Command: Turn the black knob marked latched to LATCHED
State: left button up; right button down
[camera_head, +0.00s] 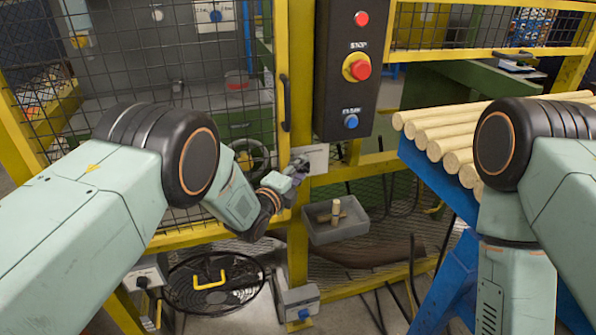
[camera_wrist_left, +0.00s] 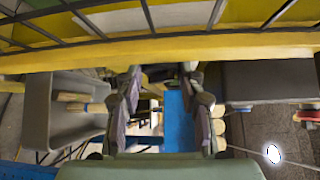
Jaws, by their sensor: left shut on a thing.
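My left gripper (camera_head: 295,170) is shut at the small pale label plate (camera_head: 316,158) on the yellow guard post, just below the black control box. The black knob is mostly hidden by the fingers, and I cannot read its marking or its pointer. In the left wrist view the gripper's two fingers (camera_wrist_left: 165,105) point at the yellow post (camera_wrist_left: 240,46), with a small dark part between their tips. My right arm comes in from the right and bends down; its gripper is out of the picture.
The black control box (camera_head: 346,65) carries a red stop button (camera_head: 357,67) and a blue button (camera_head: 351,121). A mesh door (camera_head: 150,90) with a dark handle (camera_head: 285,103) stands at left. A grey bin (camera_head: 320,235) hangs below; turned rods (camera_head: 440,135) lie on a blue stand at right.

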pick_arm(q)
jog(key=shift+c, duration=0.8)
jog(key=shift+r+m+g+y, duration=0.1)
jog(key=shift+m+g+y, duration=0.3)
jog(key=o, duration=1.2)
jog(key=shift+c, duration=0.2)
jog(key=v, duration=1.2)
